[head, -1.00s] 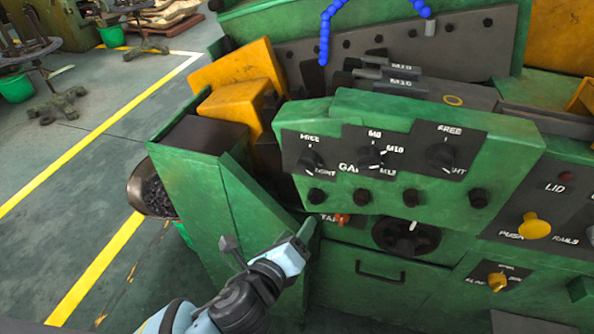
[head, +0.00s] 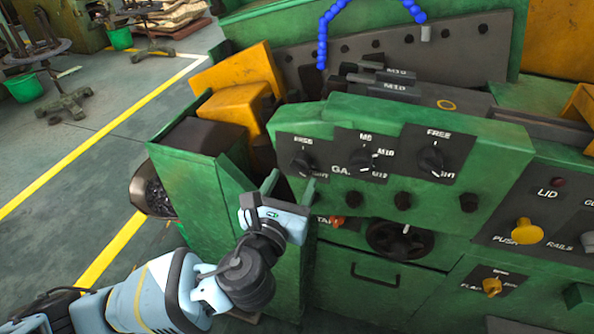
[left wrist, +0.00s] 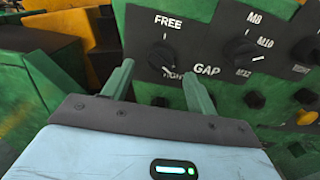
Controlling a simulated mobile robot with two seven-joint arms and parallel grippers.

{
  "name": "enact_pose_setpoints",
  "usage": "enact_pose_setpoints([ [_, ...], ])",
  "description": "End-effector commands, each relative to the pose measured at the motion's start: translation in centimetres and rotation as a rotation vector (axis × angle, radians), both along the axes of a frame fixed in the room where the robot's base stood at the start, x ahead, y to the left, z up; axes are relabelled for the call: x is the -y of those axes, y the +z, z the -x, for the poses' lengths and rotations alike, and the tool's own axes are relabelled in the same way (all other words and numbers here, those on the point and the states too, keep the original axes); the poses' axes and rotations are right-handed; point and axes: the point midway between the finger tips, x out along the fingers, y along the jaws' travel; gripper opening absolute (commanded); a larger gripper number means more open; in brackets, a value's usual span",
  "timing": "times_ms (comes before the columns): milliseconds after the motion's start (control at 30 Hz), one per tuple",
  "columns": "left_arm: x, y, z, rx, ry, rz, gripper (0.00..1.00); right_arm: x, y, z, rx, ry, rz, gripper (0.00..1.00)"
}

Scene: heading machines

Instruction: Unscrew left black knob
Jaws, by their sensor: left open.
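The green control box carries a row of small black knobs below its dials. The left black knob is covered by my left gripper in the head view; in the left wrist view it seems to show as a dark shape (left wrist: 159,101) between the fingers. The left dial (head: 304,164), marked FREE, is just above; it also shows in the left wrist view (left wrist: 161,56). My left gripper (head: 289,187) is open and empty, with fingers pointing at the panel; its fingers also show in the left wrist view (left wrist: 157,72). Whether they touch the panel is unclear. My right gripper is out of view.
Other small black knobs (head: 353,198) and two dials (head: 365,160) (head: 431,161) lie to the right. A green bin wall (head: 200,195) stands left of the gripper. Open floor lies further left.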

Motion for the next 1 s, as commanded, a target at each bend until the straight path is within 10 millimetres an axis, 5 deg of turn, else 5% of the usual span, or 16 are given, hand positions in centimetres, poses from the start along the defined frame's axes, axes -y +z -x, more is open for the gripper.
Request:
enact_pose_setpoints([
  [300,1.1,0.1,-3.3,0.001,-0.001,0.001,0.58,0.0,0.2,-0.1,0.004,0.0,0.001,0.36],
  [667,1.2,0.0,-3.7,-0.002,-0.001,0.003,0.57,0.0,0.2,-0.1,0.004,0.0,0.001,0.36],
  [1000,1.2,0.0,-3.7,-0.002,-0.001,0.003,0.14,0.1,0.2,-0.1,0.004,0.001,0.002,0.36],
])
